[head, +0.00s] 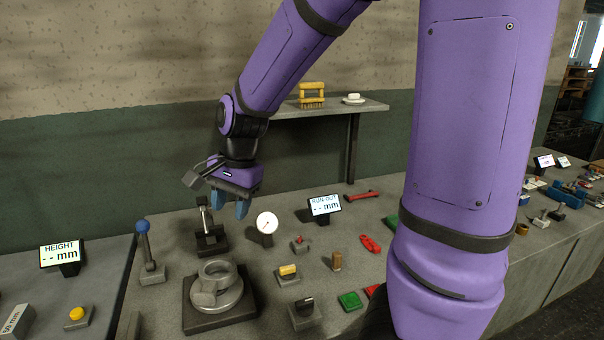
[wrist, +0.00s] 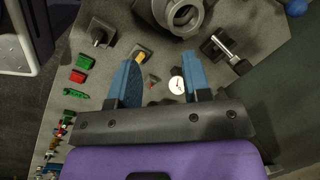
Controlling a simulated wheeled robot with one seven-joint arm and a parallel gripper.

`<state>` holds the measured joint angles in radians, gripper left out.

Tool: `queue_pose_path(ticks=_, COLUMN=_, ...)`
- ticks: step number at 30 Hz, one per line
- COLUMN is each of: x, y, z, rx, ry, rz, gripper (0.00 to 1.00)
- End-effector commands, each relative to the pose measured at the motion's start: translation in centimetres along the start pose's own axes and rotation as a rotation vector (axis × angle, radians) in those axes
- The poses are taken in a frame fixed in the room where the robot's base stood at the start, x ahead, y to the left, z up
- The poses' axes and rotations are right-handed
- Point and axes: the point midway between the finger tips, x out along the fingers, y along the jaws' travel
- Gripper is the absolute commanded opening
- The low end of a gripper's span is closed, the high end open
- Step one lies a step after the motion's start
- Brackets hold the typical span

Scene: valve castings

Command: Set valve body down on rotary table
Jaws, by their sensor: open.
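The valve body (head: 208,292), a grey ring-shaped casting with a side port, sits on the round plate of the rotary table (head: 238,303), which has a dark square base. The casting also shows at the top edge of the wrist view (wrist: 160,12), partly cut off. My gripper (head: 230,206) is open and empty, above and behind the casting in the head view. In the wrist view its blue fingers (wrist: 160,65) are apart with nothing held, and the casting lies beyond their tips.
A dial gauge (head: 267,223) and a clamp-like stand (head: 206,236) are close to my gripper. A blue-knobbed lever (head: 146,245) stands left of the rotary table. Buttons, a run-out display (head: 325,205) and small tools lie to the right. A wall shelf (head: 335,107) is behind.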

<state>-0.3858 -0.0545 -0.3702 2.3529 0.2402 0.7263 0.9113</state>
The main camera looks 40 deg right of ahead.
Motion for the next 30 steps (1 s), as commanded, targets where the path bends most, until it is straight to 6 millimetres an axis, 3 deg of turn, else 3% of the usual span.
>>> queue_pose_path(ticks=1, x=-1.6, y=0.8, z=0.3, rx=-0.066, ry=0.005, rz=-0.027, gripper=0.44)
queue_pose_path(ticks=6, x=-5.7, y=3.6, z=1.7, rx=-0.316, ry=0.047, rz=-0.082, gripper=0.44)
queue_pose_path(ticks=15, x=-11.3, y=9.3, z=4.4, rx=-0.746, ry=0.210, rz=-0.111, gripper=0.44)
queue_pose_path(ticks=21, x=-13.4, y=12.7, z=6.1, rx=-0.974, ry=0.332, rz=-0.067, gripper=0.44)
queue_pose_path(ticks=30, x=-14.1, y=14.4, z=7.0, rx=-1.096, ry=0.400, rz=-0.021, gripper=0.44)
